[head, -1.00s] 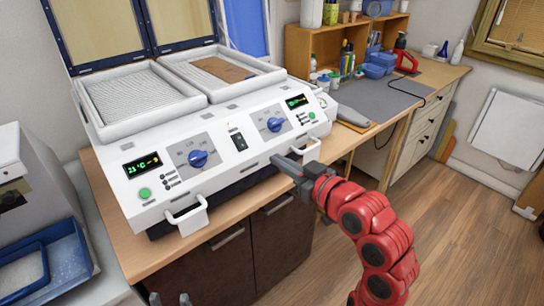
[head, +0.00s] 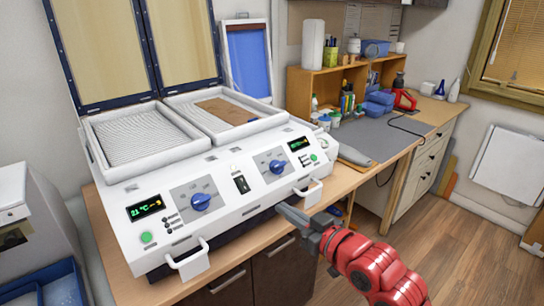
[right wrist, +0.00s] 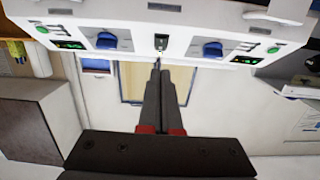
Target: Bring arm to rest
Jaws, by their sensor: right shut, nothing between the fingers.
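My right arm, red with a dark gripper (head: 292,217), comes in from the lower right in the head view. The gripper is shut and empty, just in front of the lower front edge of the white forming machine (head: 222,218). In the right wrist view the closed fingers (right wrist: 157,68) point at the machine's front panel (right wrist: 180,40), which appears upside down. I cannot tell whether the fingertips touch the machine. My left gripper is not in view.
The machine has two trays, the right one with a brown piece (head: 226,111) on it. Its lids stand open. White handles (head: 188,262) stick out in front. A grey mat (head: 375,139) and a wooden shelf (head: 325,88) lie to the right. Open floor (head: 470,245) is at the lower right.

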